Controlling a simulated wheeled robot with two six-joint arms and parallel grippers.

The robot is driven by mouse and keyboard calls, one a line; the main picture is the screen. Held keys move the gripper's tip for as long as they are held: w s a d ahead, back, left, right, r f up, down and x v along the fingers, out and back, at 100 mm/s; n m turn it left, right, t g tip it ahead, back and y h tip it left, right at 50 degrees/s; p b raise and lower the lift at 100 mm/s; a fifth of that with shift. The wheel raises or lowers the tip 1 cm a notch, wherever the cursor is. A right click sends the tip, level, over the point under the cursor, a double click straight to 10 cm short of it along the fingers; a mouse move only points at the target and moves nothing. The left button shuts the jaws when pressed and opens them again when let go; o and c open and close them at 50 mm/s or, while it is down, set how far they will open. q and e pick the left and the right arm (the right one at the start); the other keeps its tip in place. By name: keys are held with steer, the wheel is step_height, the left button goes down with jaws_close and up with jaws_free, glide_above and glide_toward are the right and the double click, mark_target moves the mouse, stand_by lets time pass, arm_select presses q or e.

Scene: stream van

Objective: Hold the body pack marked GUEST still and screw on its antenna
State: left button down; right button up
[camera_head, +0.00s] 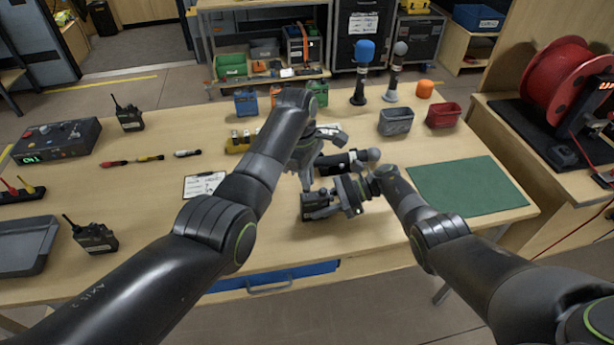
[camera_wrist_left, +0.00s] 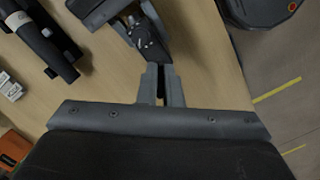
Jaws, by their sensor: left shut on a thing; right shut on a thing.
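A small black body pack (camera_head: 318,204) is on the wooden bench near its front edge; any GUEST mark is too small to read. My right gripper (camera_head: 342,197) is shut on it from the right; in the left wrist view the pack (camera_wrist_left: 150,42) shows beside the right gripper's grey jaws. My left gripper (camera_head: 306,184) points down just above the pack's upper end. In the left wrist view its fingers (camera_wrist_left: 161,85) are shut on a thin dark piece, apparently the antenna, mostly hidden between them. I cannot tell whether it is in the pack's thread.
A microphone (camera_head: 340,163) lies just behind the pack. Other packs with antennas stand at left (camera_head: 92,237) and far left (camera_head: 128,117). Grey (camera_head: 396,121) and red (camera_head: 443,115) bins stand behind.

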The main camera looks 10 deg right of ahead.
arm_select(q)
steer(key=shift+f, duration=0.95)
stand_by(2.5)
steer(key=m, duration=0.3)
steer(key=shift+m, duration=0.4)
steer(key=m+y, duration=0.1)
steer(key=m, duration=0.3)
steer(key=shift+g, duration=0.3)
steer(key=c, duration=1.7)
jaws_free()
